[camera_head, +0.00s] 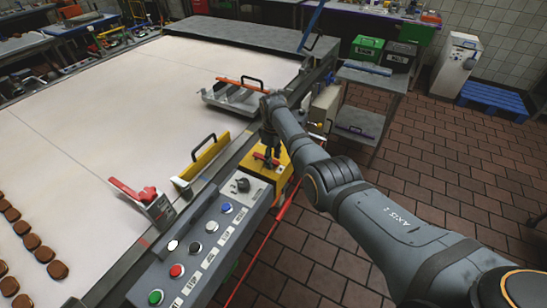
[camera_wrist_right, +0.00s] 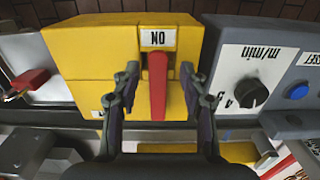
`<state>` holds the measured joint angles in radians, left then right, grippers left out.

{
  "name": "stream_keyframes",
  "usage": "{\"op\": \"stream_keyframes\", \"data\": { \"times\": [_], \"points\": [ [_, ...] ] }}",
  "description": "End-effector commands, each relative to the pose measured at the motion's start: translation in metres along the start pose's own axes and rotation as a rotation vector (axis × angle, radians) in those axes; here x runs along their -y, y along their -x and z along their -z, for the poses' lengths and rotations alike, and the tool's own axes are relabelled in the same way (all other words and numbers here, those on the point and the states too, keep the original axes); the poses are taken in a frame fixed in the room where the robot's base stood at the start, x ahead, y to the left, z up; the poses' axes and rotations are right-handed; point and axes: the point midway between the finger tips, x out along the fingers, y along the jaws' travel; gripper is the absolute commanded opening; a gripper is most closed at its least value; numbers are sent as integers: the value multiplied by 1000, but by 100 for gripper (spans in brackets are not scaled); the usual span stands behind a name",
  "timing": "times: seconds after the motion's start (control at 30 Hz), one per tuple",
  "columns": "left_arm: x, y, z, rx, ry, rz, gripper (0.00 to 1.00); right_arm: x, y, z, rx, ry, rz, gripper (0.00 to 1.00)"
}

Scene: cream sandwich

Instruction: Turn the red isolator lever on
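The red isolator lever (camera_wrist_right: 157,88) sits on a yellow box (camera_wrist_right: 100,62) beside the conveyor. In the right wrist view it lies straight, with one end close to the white ON label (camera_wrist_right: 158,38). My right gripper (camera_wrist_right: 158,78) is over the box with one finger on each side of the lever. The fingers are apart, with a visible gap to the lever on both sides. In the head view the right gripper (camera_head: 271,150) reaches down to the yellow box (camera_head: 262,175), partly hiding it and the lever (camera_head: 262,157). My left gripper is not in view.
A grey control panel (camera_head: 192,250) with a black knob (camera_wrist_right: 251,92) and coloured buttons adjoins the yellow box. The conveyor belt (camera_head: 150,85) has brown biscuits (camera_head: 30,240) at lower left. A yellow-barred guide (camera_head: 205,158) and a grey-metal fixture (camera_head: 238,97) stand along its edge.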

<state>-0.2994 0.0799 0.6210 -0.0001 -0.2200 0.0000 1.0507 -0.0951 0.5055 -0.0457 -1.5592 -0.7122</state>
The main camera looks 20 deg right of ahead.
Motion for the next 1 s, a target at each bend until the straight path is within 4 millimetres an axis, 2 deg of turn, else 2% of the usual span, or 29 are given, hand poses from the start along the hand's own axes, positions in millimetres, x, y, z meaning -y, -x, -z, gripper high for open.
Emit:
{"op": "stream_keyframes", "data": {
  "times": [0.27,0.37,0.5,0.7,0.83,1.0],
  "points": [
    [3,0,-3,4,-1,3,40,-1,8,0,-2,0,-3,43],
    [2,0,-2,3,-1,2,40,-2,25,1,-4,0,-5,43],
    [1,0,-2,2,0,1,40,-1,61,1,-4,0,-5,43],
    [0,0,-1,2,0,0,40,0,102,1,-2,1,-3,43],
    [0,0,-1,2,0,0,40,0,116,1,-1,1,-2,43],
    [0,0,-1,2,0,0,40,0,121,0,0,1,0,43]
  ]
}}
